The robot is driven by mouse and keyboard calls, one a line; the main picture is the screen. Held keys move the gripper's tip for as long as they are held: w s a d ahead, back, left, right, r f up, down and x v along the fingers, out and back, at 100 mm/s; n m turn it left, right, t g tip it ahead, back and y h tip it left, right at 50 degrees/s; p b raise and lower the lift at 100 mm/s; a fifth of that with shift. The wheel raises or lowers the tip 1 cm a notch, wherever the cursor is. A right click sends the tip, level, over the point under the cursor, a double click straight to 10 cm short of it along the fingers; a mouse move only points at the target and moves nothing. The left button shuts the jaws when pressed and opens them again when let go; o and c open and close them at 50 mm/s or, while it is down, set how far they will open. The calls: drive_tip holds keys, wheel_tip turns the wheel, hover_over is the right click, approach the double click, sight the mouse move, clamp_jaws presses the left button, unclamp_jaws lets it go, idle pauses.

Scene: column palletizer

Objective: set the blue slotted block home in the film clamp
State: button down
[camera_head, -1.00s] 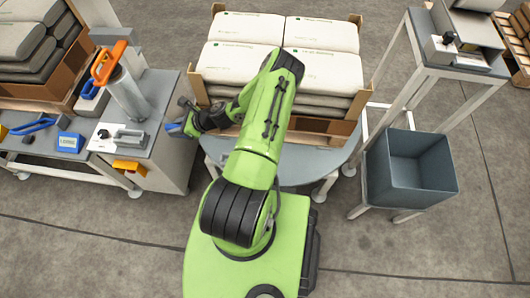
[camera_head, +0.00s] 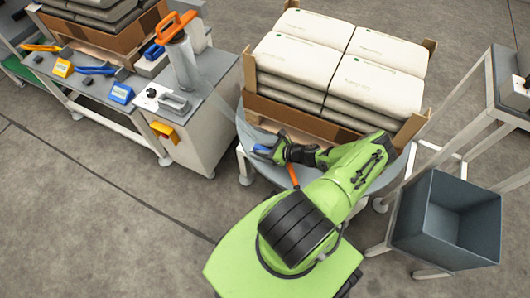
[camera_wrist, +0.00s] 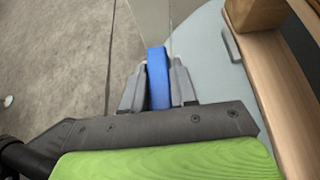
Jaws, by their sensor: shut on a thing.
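The blue slotted block (camera_wrist: 157,78) stands upright between the two grey fingers of my gripper (camera_wrist: 158,90) in the wrist view. My gripper (camera_head: 264,151) is shut on it. In the head view a small blue patch of the block shows at the end of my arm, over the left front edge of the grey round turntable (camera_head: 258,180). The slot in the block cannot be made out. I cannot clearly identify the film clamp; a slim grey bar (camera_wrist: 231,44) lies on the turntable beside the pallet in the wrist view, ahead and right of the block.
A pallet of white sacks (camera_head: 340,55) in a cardboard tray stands on the turntable behind my arm. An orange-handled film roll (camera_head: 182,60) stands on the left cabinet. A grey bin (camera_head: 450,225) stands at right. An orange bar (camera_head: 293,175) shows beside my wrist.

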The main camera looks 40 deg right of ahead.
drive_tip(key=shift+f, duration=0.1)
drive_tip(key=shift+f, duration=0.15)
drive_tip(key=c, duration=0.9)
unclamp_jaws()
